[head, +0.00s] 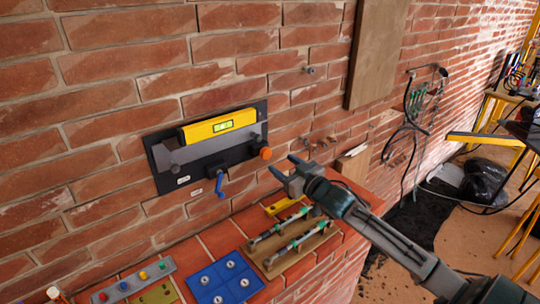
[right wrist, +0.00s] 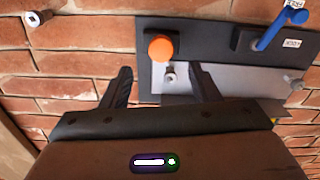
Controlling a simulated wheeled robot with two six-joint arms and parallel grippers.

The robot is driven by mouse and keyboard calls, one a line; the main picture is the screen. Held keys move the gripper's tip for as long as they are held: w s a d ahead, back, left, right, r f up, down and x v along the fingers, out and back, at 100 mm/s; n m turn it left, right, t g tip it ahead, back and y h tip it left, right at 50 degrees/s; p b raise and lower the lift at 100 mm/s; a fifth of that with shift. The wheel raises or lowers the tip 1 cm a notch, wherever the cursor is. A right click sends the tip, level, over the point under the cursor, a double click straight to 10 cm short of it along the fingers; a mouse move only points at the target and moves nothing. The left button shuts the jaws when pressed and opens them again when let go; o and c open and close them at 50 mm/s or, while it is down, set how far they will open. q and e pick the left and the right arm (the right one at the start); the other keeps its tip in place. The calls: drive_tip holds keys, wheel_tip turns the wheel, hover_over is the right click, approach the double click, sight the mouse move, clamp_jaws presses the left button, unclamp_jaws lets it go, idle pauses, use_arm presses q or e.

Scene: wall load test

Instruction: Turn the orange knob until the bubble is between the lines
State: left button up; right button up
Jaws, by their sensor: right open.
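The orange knob (head: 265,153) sits at the right end of a dark wall panel (head: 160,182). In the right wrist view the orange knob (right wrist: 160,47) is ahead of my fingers, between their lines. A yellow spirit level (head: 200,131) rests above a grey bar on the panel. Its green vial (head: 223,125) faces me, but the bubble's place between the lines is too small to tell. My right gripper (head: 282,167) is open and empty, to the lower right of the knob and apart from it. It also shows in the right wrist view (right wrist: 160,85). My left gripper is not seen.
A brick ledge (head: 210,248) below holds a blue plate (head: 226,280), a wooden rack (head: 270,268) with rods and a grey strip (head: 130,283) with coloured knobs. A wooden board (head: 375,50) is on the wall at right.

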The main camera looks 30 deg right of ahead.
sight(268, 154)
drive_tip(key=shift+w+a+p, duration=0.2)
drive_tip(key=shift+w+p, duration=0.1)
drive_tip(key=shift+w, duration=1.45)
drive_tip(key=shift+w+a+p, duration=0.15)
drive_tip(key=shift+w+p, duration=0.1)
drive_tip(key=shift+w, duration=1.5)
drive_tip(key=shift+c, duration=0.5)
drive_tip(key=c, duration=0.9)
drive_tip(key=shift+f+n+b, duration=0.2)
drive_tip(key=shift+n+b, duration=0.8)
drive_tip(key=shift+b, duration=0.4)
drive_tip(key=shift+n+b, duration=0.9)
drive_tip(key=shift+n, duration=0.1)
drive_tip(key=shift+r+n+b, duration=0.2)
drive_tip(key=shift+n+b, duration=0.45)
drive_tip(key=shift+n, duration=0.25)
